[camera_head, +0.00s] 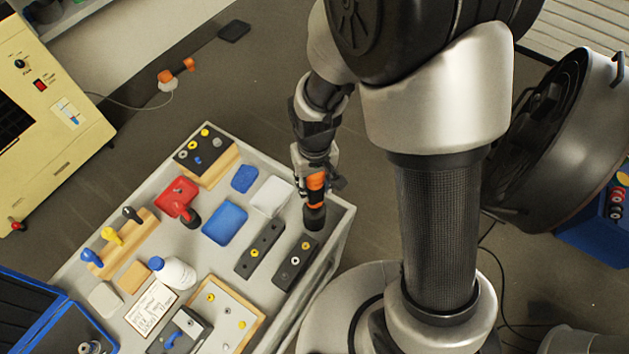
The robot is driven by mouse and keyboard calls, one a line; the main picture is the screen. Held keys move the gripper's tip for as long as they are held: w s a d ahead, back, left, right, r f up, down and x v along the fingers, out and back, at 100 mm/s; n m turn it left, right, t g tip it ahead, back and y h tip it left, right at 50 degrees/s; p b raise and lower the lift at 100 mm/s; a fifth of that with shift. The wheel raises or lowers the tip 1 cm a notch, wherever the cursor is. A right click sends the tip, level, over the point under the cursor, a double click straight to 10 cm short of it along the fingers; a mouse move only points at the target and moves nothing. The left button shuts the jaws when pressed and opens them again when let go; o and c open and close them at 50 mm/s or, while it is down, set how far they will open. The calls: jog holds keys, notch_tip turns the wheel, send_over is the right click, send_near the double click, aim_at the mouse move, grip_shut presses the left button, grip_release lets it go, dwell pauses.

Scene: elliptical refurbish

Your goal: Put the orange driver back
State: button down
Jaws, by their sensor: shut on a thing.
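My gripper (316,180) is shut on an orange driver (316,184), near the table's right corner. The driver's orange body shows between the fingers, and a dark part (314,216) points down below it. The dark end overlaps the far end of a black block (295,264); I cannot tell whether they touch. A wooden rack (128,243) at the table's left holds a blue-handled driver (91,257), a yellow-handled one (112,237) and a black-handled one (132,215). Its slots are too small to make out.
The grey table (255,166) is crowded: a second black block (260,250), blue trays (225,223), a red tray (172,190) with a red-and-black tool, a white bottle (174,272) and a wood-framed board (228,312). An open blue case (40,310) stands lower left.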

jog(key=shift+f, duration=0.4)
jog(key=shift+f+b, duration=0.15)
jog(key=shift+b, duration=0.2)
jog(key=shift+f+b, duration=0.3)
jog(key=shift+f, duration=0.05)
jog(key=c, duration=1)
grip_release()
jog(key=shift+o, duration=0.2)
jog(key=shift+r, duration=0.1)
notch_tip(320, 180, up, 12)
jog(key=shift+f, duration=0.1)
